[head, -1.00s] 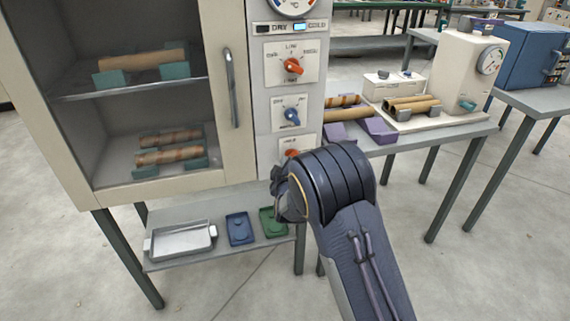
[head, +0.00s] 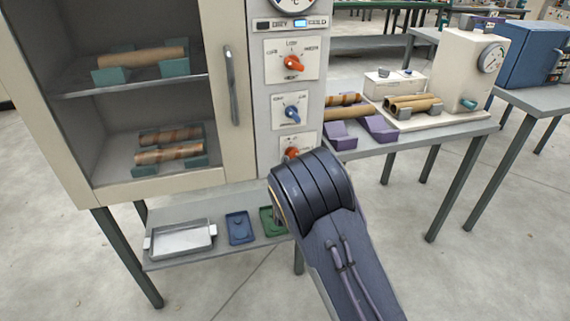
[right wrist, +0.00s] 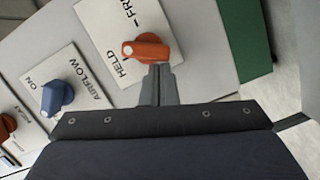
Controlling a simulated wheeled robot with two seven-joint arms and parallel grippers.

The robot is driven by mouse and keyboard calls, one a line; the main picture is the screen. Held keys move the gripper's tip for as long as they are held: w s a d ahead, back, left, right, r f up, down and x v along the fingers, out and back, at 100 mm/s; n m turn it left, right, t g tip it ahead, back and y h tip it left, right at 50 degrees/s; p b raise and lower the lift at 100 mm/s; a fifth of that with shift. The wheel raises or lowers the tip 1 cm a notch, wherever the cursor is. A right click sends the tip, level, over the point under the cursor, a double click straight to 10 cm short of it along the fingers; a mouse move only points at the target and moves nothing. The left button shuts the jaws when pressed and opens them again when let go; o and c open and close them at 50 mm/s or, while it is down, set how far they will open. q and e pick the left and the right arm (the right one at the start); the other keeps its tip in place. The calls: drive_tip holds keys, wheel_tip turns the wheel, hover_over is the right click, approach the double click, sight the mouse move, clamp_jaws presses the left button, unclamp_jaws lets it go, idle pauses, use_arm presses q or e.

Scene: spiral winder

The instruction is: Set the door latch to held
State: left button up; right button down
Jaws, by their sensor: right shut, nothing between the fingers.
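The door latch knob (right wrist: 147,48) is orange, on a white plate (right wrist: 108,22) lettered HELD and FR–, the rest cut off. Its white mark faces the lettering, close to the end of HELD; I cannot tell which setting it is at. In the head view the knob (head: 292,153) shows low on the cabinet's control column, just above my right arm. My right gripper (right wrist: 160,75) is shut and empty, its tips right beside the knob's lower edge; whether they touch is unclear. The head view hides the gripper behind my arm. My left gripper is out of view.
A blue AIRFLOW knob (right wrist: 57,97) sits beside the latch plate, and another orange knob (head: 293,62) is higher on the column. The cabinet door handle (head: 232,87) is to the left. A low shelf (head: 192,262) holds trays. A bench (head: 440,130) stands to the right.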

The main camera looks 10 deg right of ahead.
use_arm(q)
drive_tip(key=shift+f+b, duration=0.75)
use_arm(e)
drive_tip(key=shift+d+f+n+t+h, duration=0.15)
drive_tip(key=shift+f+n+t, duration=0.1)
drive_tip(key=shift+n, duration=0.5)
drive_tip(key=shift+a+f+n+t+h, duration=0.1)
drive_tip(key=shift+f+n+t+h, duration=0.1)
drive_tip(key=shift+n, duration=0.55)
